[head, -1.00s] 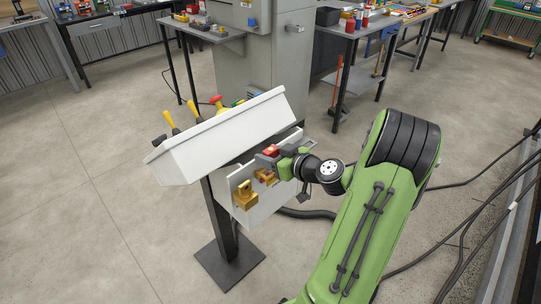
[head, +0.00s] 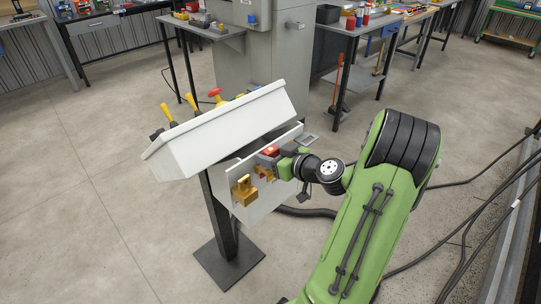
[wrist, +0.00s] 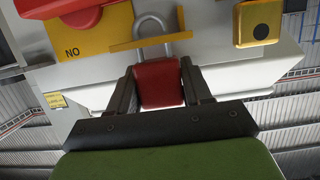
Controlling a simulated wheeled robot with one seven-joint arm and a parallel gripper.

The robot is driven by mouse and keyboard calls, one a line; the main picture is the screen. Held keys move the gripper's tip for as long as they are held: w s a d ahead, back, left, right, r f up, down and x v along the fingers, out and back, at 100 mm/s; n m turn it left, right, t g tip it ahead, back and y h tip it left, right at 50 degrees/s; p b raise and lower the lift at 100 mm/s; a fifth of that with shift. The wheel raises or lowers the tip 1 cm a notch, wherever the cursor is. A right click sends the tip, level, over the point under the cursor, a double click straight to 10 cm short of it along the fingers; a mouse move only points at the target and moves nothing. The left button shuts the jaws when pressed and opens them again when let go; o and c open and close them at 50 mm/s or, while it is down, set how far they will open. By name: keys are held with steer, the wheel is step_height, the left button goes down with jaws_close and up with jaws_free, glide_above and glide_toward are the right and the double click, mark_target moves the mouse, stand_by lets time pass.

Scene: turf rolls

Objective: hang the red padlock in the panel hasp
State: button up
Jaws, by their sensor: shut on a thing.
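In the wrist view the red padlock (wrist: 160,85) is between the two dark fingers of my gripper (wrist: 160,92), which is shut on its body. Its grey shackle (wrist: 153,22) points up and overlaps a yellow bar (wrist: 122,44) on the panel. I cannot tell whether the shackle passes through the bar or only lies in front of it. In the head view the red padlock (head: 272,149) and my gripper (head: 271,155) are against the lower plate of the white panel (head: 225,125). The hasp there is partly hidden by my gripper.
A brass padlock (head: 245,193) hangs left of my gripper; a yellow one (wrist: 258,22) shows at right in the wrist view. Handles (head: 190,101) stand on the panel's far side. A sloped cover overhangs the plate. The floor at left is clear.

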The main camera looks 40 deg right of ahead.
steer(key=shift+f+b, duration=0.65)
steer(key=shift+b, duration=0.05)
steer(key=o, duration=1.2)
steer(key=shift+s, duration=0.1)
steer(key=p+v, duration=0.1)
steer(key=v, duration=1.4)
steer(key=shift+s+a+r+p, duration=0.1)
steer(key=shift+s+r+p, duration=0.1)
steer(key=shift+s+p, duration=0.15)
steer(key=shift+w, duration=0.1)
